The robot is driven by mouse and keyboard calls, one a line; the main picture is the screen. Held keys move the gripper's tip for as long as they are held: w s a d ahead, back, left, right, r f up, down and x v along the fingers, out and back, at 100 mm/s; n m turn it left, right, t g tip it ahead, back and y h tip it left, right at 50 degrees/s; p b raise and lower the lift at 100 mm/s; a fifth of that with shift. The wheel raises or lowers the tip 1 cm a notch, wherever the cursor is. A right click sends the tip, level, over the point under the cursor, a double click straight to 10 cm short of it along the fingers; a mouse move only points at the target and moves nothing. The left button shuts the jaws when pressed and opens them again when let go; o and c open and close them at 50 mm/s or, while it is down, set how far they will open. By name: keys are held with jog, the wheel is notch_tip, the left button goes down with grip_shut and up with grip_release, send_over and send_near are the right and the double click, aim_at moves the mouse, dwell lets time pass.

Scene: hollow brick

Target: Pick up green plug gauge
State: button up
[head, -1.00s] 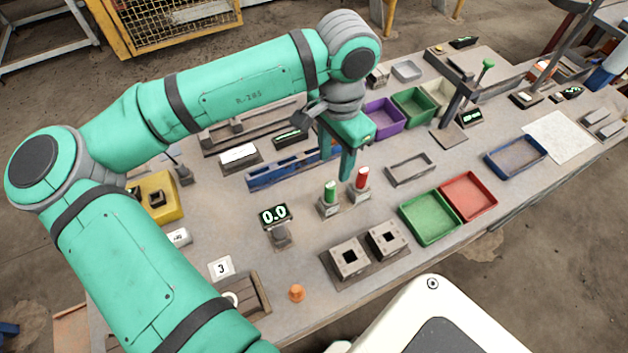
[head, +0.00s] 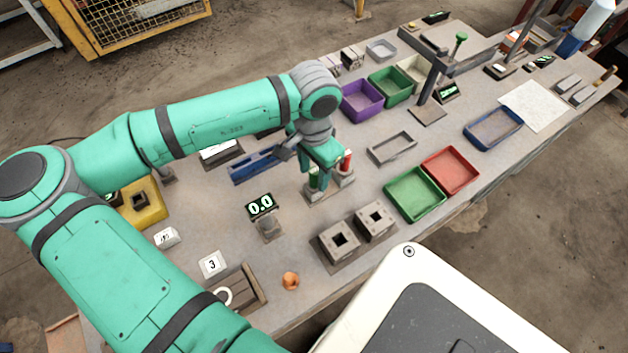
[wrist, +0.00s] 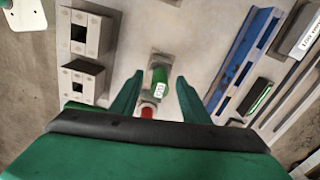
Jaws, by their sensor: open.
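The green plug gauge (head: 313,181) stands upright in a small grey holder on the bench, partly hidden by my gripper (head: 320,177) in the head view. In the wrist view the green gauge (wrist: 159,76), with a white label, shows between the two fingertips of my gripper (wrist: 159,82). My gripper is open and points down at it. I cannot tell how far the fingers reach down beside it. A red plug gauge (head: 347,162) stands close by to the right in the head view. It also shows in the wrist view (wrist: 147,111), partly hidden by my gripper.
A blue slotted rail (head: 252,167) lies behind and left of the gauges. A 0.0 display (head: 261,206) stands to the left. Two hollow square blocks (head: 340,241) are in front. Green (head: 414,194) and red (head: 450,170) trays lie to the right.

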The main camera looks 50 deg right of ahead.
jog(key=shift+f, duration=0.1)
jog(key=c, duration=1)
grip_shut()
